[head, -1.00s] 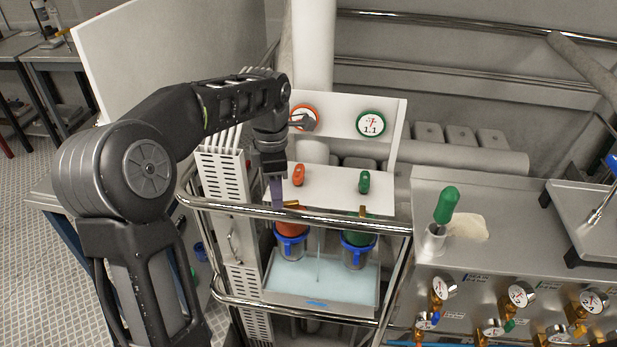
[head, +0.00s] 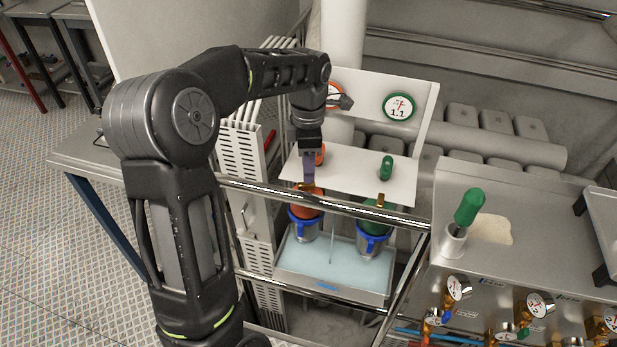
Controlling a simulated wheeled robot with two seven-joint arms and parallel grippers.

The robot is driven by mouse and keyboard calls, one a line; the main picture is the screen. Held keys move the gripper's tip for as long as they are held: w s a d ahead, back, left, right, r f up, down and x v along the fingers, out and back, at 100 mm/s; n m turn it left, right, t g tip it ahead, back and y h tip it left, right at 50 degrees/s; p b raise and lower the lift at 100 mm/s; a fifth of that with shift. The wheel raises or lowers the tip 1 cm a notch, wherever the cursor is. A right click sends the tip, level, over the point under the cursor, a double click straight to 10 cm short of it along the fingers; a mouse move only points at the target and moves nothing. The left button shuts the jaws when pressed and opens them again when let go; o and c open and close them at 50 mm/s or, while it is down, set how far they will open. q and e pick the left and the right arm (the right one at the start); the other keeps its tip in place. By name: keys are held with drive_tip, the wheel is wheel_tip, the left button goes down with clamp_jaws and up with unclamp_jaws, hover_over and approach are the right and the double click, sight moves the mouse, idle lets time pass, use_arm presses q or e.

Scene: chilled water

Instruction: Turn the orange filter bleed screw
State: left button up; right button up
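The orange filter (head: 307,204) hangs at the left behind the front rail, with a blue collar and clear bowl below its orange head. A small brass piece (head: 305,187), which looks like its bleed screw, shows on top. My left gripper (head: 309,179) points down directly over that piece, its narrow fingers at or just above it. The fingers look edge-on, so I cannot tell if they are open or touching the screw. The green filter (head: 376,216) with its own brass piece (head: 381,201) is to the right. My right gripper is out of view.
A polished rail (head: 345,203) crosses in front of the filters. An orange handle (head: 320,154), partly hidden by my gripper, and a green handle (head: 386,167) sit on the white panel (head: 350,173). A green-handled tool (head: 469,207) stands in a holder on the right.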

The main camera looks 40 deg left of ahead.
sight(306, 187)
use_arm(q)
drive_tip(key=shift+f+p, duration=0.3)
drive_tip(key=shift+f, duration=2.1)
drive_tip(key=shift+c, duration=0.2)
clamp_jaws()
